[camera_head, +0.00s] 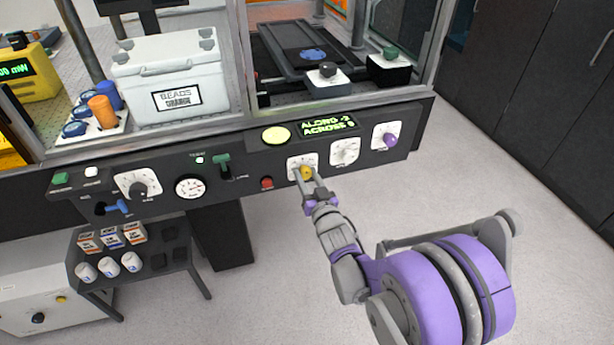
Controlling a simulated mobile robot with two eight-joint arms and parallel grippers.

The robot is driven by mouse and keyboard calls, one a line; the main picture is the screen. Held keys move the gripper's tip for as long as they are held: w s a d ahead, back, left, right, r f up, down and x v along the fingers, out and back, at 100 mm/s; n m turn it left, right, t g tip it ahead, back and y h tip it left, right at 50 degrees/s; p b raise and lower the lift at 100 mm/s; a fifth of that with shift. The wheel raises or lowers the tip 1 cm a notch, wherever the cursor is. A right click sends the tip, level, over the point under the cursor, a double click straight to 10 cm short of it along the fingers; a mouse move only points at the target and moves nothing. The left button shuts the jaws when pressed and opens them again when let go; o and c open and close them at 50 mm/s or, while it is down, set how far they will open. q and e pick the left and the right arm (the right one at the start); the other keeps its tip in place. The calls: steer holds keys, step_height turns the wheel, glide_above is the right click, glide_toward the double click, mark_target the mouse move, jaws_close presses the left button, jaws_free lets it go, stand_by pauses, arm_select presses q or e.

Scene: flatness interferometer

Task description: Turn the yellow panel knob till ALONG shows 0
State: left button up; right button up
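The yellow panel knob (307,173) sits on a white dial plate on the dark front panel (240,183). My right gripper (308,178) is at this knob, its fingers on either side of it. The fingers look closed around the knob, and they hide part of it and of its plate. The green display (328,125) above it reads ALONG, with what looks like -2 or -3, and ACROSS 0; the digits are small. My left gripper is not in view.
A white knob (345,151) and a purple knob (391,140) are to the right of the yellow one. A red button (267,183) is close on its left, and a pale yellow round button (276,135) is above.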

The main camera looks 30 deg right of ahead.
jaws_close()
steer(key=n, duration=0.4)
steer(key=shift+n+b, duration=0.3)
steer(key=shift+n, duration=0.1)
steer(key=n, duration=0.3)
steer(key=shift+b, duration=0.35)
steer(key=n+b, duration=0.1)
steer(key=n, duration=0.4)
steer(key=shift+f, duration=0.1)
steer(key=n+b, duration=0.1)
steer(key=n, duration=0.3)
steer(key=shift+n+h+b, duration=0.3)
steer(key=shift+b, duration=0.1)
steer(key=shift+n, duration=0.3)
